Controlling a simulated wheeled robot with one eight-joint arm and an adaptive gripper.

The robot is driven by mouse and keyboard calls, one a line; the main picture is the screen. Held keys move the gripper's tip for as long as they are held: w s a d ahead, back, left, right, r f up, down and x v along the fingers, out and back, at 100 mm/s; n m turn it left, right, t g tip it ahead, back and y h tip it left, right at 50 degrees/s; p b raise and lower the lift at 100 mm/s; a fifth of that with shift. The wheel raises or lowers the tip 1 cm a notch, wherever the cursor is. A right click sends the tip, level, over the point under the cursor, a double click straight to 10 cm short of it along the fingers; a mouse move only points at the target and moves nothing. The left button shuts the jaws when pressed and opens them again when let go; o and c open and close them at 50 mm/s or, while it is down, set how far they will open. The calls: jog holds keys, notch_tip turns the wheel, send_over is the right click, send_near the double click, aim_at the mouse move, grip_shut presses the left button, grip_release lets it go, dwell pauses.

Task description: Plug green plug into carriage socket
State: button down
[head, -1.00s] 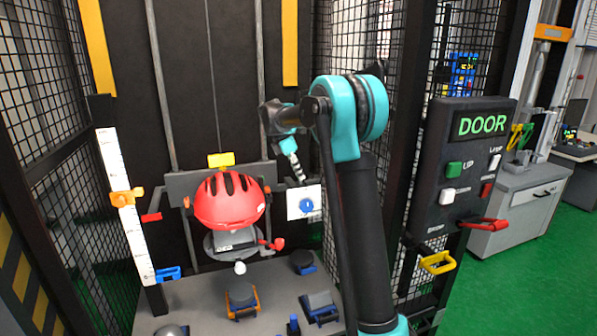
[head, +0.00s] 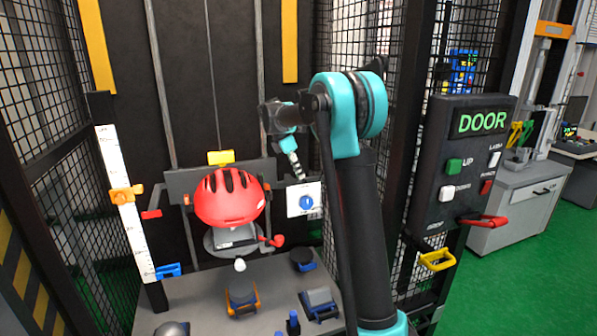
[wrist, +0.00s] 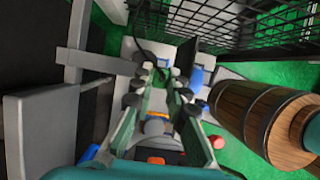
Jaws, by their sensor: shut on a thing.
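My gripper (wrist: 165,78) shows in the wrist view with its two fingers drawn close together around something narrow. A dark green piece shows at the fingertips; I take it for the green plug, but its outline is mostly hidden. The carriage (head: 178,184) is a grey crossbar across the rails, bearing a red helmet (head: 228,196). At its right end is a white plate with a blue round centre (head: 307,202), possibly the socket.
A grey table (head: 205,300) below the carriage holds several dark blocks. The door panel (head: 463,160) stands at right, with a yellow handle (head: 437,260) beneath. A scale with an orange slider (head: 126,196) stands at left. In the wrist view a wooden barrel-like thing (wrist: 265,115) is at right.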

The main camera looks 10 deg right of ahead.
jog(key=shift+f, duration=0.2)
jog(key=shift+f, duration=1.15)
jog(key=shift+f, duration=0.2)
jog(key=c, duration=1.4)
grip_release()
jog(key=shift+c, duration=0.2)
jog(key=v, duration=1.2)
jog(key=shift+s, duration=0.1)
